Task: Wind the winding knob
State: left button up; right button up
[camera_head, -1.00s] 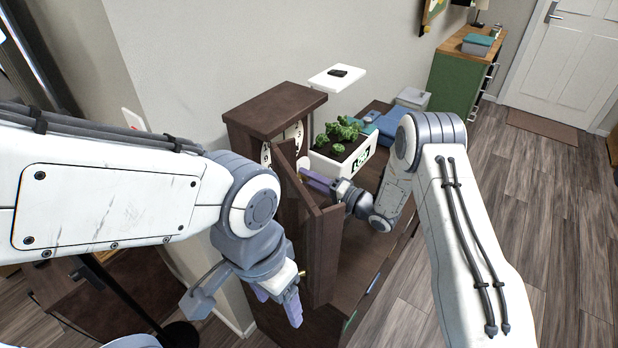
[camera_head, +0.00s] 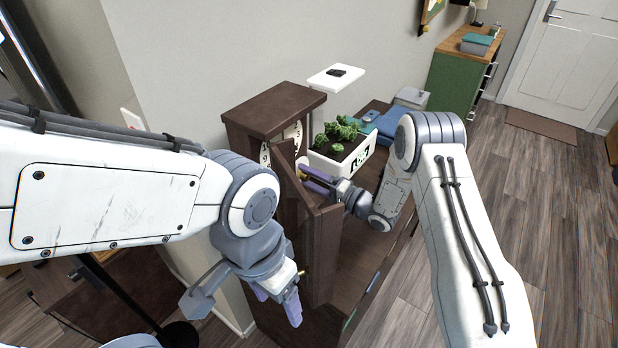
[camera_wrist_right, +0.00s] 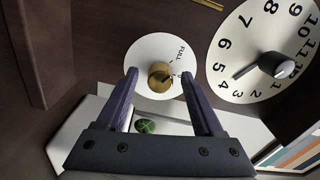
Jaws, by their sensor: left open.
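The brass winding knob (camera_wrist_right: 160,77) sits on a white dial (camera_wrist_right: 137,65) marked FULL, seen in the right wrist view. My right gripper (camera_wrist_right: 160,74) is open. Its two purple fingers point at the dial, and the knob appears between their tips; I cannot tell how deep they reach. The dark wooden clock cabinet (camera_head: 277,108) stands with its door (camera_head: 325,250) swung open. In the head view, my right gripper (camera_head: 312,177) reaches in behind the door. My left gripper (camera_head: 277,298) is open, low in front of the door, near a small brass handle (camera_head: 303,272).
A white clock face (camera_wrist_right: 262,58) with a dark hand and silver centre knob is beside the dial. A white planter (camera_head: 343,160) with green plants stands close behind my right gripper. A white shelf (camera_head: 338,78) is on the wall above. Floor at right is clear.

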jog(key=b+v, duration=0.2)
jog(key=v, duration=0.8)
jog(key=shift+d, duration=0.15)
jog(key=shift+s, duration=0.1)
